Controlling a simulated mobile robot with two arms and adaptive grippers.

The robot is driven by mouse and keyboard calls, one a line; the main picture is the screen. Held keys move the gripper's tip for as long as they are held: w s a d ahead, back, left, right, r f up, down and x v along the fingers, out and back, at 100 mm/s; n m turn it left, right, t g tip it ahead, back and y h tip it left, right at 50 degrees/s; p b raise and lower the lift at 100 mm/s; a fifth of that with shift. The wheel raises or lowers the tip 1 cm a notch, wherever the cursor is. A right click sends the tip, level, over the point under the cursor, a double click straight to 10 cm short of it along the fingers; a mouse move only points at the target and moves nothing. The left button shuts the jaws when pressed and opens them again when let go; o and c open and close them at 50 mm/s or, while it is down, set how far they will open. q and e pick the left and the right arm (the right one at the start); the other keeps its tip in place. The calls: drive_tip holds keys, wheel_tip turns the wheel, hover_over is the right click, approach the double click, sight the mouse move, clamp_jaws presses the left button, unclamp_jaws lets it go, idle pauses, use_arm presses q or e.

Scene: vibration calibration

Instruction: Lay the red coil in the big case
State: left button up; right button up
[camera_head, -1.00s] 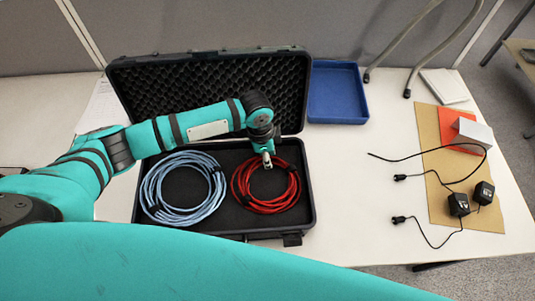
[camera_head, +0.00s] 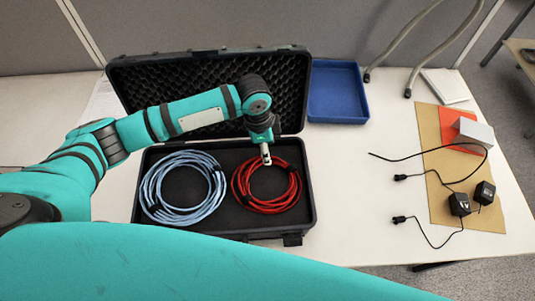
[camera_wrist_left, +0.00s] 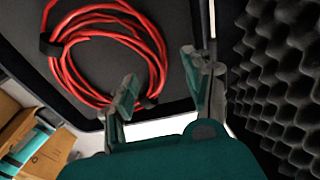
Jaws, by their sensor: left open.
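The red coil (camera_head: 267,206) lies flat in the right half of the open big case (camera_head: 222,234). A light blue coil (camera_head: 184,212) lies in the left half of the case, beside it. My left gripper (camera_head: 267,158) is above the far edge of the red coil and holds nothing. In the left wrist view my left gripper (camera_wrist_left: 165,95) has its fingers apart, with the red coil (camera_wrist_left: 72,15) beyond them. The right gripper is not in view.
The case's foam-lined lid (camera_head: 180,85) stands open behind. A blue tray (camera_head: 337,118) is right of the lid. Black adapters (camera_head: 459,204) with cables lie on a brown sheet (camera_head: 437,190) at the right. The table between case and cables is mostly clear.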

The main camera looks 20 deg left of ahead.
use_arm(q)
wheel_tip(320, 180, up, 8)
drive_tip(key=shift+s+a+f, duration=0.15)
drive_tip(key=shift+a, duration=0.3)
idle(1.0)
